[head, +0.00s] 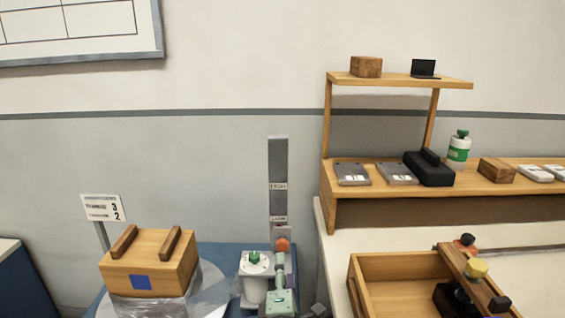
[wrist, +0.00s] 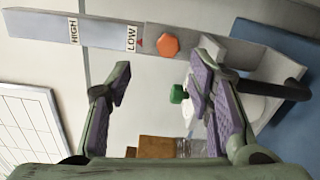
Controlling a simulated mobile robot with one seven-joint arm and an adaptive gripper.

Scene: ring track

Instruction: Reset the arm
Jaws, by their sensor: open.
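My gripper (wrist: 163,72) has green fingers with purple pads. In the wrist view the two fingers stand well apart, and nothing is held between them. Beyond the fingertips is a grey scale strip (wrist: 45,27) with HIGH and LOW labels and an orange knob (wrist: 168,46) near LOW. In the head view the same strip (head: 278,160) stands upright against the wall, with the orange knob (head: 282,245) near its foot. Pale green and white parts lie below the knob there; I cannot tell how much of them is my arm.
A wooden box (head: 128,275) with a blue square and clear film stands lower left, beside a number sign (head: 101,208). A green knob (wrist: 178,93) lies close to the right finger in the wrist view. At right are a wooden shelf (head: 400,78) and an open wooden tray (head: 390,266).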

